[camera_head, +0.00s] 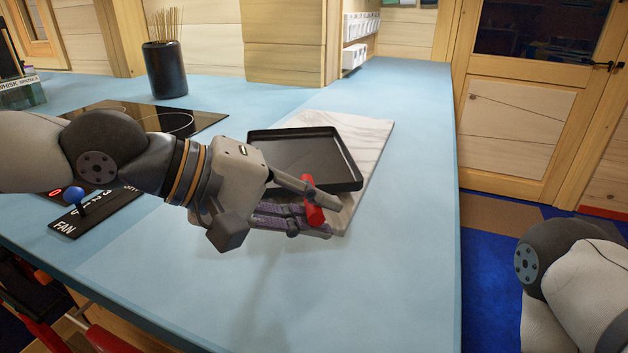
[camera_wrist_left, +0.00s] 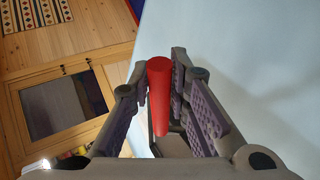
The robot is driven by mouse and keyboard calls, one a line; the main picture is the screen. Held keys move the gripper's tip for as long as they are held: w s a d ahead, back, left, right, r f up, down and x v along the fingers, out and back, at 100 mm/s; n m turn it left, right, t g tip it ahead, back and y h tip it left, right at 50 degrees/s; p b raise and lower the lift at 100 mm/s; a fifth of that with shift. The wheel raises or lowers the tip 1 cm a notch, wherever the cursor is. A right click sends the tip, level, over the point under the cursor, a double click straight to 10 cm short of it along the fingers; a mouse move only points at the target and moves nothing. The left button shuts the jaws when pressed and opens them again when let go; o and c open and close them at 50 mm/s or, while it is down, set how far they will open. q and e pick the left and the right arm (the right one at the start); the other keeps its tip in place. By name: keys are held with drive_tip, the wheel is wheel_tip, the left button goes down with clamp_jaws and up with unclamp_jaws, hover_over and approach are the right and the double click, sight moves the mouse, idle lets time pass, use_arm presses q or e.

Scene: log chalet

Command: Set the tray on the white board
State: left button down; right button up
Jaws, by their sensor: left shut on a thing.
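The black, shallow tray (camera_head: 305,160) is over the white marble board (camera_head: 373,137) on the blue counter. The board shows beyond the tray's far, right and near edges. I cannot tell whether the tray's underside touches it. My left gripper (camera_head: 316,214) is shut on a red bar-like handle (camera_head: 312,190) at the tray's near side.
A black cooktop (camera_head: 185,118) and a FAN control panel (camera_head: 70,222) with a blue knob lie left. A dark pot of sticks (camera_head: 165,70) and white wall bins (camera_head: 357,28) stand farther back. The counter right of the board is clear up to its edge.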

use_arm(q)
drive_tip(key=shift+f, duration=0.8)
drive_tip(key=c, duration=1.4)
unclamp_jaws()
drive_tip(key=shift+c, duration=0.2)
drive_tip(key=shift+f, duration=0.1)
